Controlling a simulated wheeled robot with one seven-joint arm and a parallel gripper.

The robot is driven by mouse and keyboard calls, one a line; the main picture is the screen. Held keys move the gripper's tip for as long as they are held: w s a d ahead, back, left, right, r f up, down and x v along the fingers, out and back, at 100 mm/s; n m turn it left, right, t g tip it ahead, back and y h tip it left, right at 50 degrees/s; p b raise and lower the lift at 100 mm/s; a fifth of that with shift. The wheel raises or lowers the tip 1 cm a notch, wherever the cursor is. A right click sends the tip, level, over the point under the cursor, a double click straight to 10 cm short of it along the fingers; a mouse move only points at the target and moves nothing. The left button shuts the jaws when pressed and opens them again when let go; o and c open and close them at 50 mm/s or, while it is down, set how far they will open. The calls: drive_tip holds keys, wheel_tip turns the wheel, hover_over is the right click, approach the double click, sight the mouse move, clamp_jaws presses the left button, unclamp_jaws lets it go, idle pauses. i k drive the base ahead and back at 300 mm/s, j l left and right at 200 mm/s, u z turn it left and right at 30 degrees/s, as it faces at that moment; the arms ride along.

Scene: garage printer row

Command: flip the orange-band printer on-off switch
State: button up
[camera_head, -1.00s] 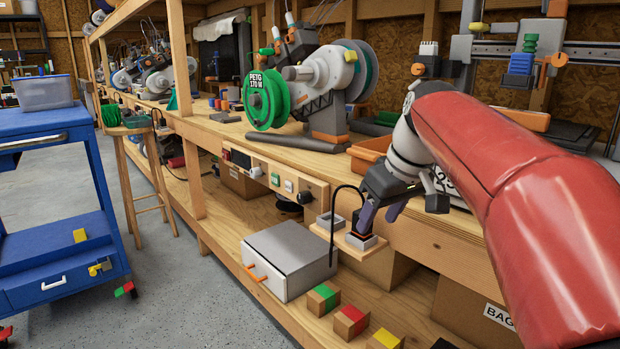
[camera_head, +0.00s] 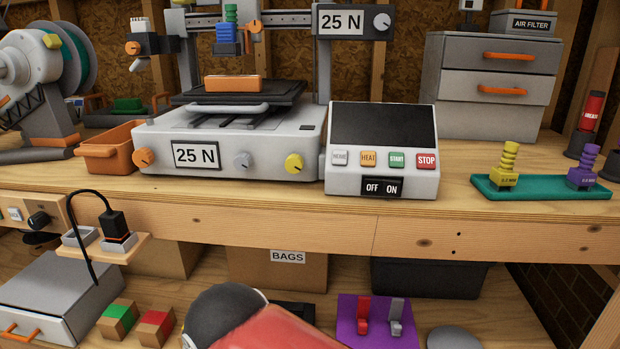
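A grey printer (camera_head: 225,145) labelled 25 N stands on the bench. It has orange, grey and yellow knobs and an orange block (camera_head: 233,84) on its bed. Against its right side is a control box (camera_head: 381,148) with a dark screen and HOME, HEAT, START and STOP buttons. Below the buttons is a black OFF/ON switch (camera_head: 381,188); I cannot tell which side is pressed. A black plug with an orange band (camera_head: 117,228) sits in a socket on a small wooden shelf, its cord looping left. My gripper is out of view; only my red arm shows at the bottom.
An orange bin (camera_head: 108,150) stands left of the printer. A green tray (camera_head: 541,188) with yellow and purple pieces lies at the right. Grey drawers (camera_head: 490,85) stand behind. Below are a BAGS box (camera_head: 277,272) and a purple mat (camera_head: 350,310) with red and grey levers.

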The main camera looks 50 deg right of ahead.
sight(390, 187)
drive_tip(key=z, duration=1.8)
drive_tip(key=l, duration=0.1)
